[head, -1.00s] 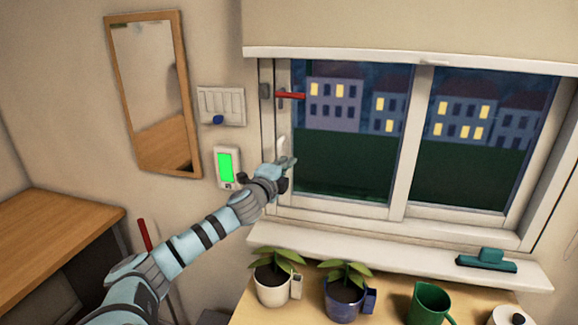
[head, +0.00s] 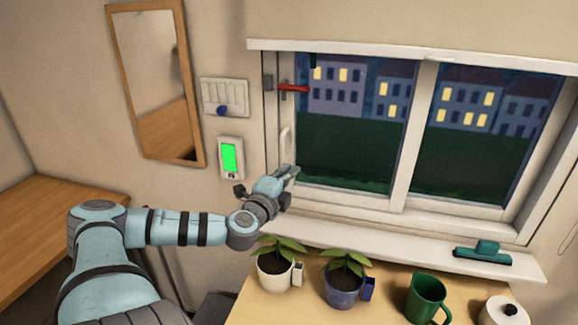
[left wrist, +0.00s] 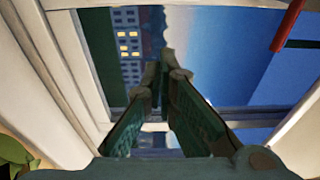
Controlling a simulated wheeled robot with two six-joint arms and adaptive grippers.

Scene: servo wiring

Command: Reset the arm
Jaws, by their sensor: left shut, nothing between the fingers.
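My left arm (head: 180,228) comes in from the left in the head view. Its gripper (head: 291,173) is in front of the lower left part of the window (head: 345,185), below the white window handle (head: 285,142). In the left wrist view the gripper (left wrist: 165,75) has its fingertips together with nothing between them, pointing at the window pane. Whether the fingers touch the window frame cannot be told. My right gripper does not show.
A red lever (head: 294,88) sits on the upper left window frame. A panel with a green screen (head: 230,158) hangs on the wall. Two potted plants (head: 273,272) (head: 343,290), a green mug (head: 427,300) and a white roll (head: 503,312) stand on the table below the sill.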

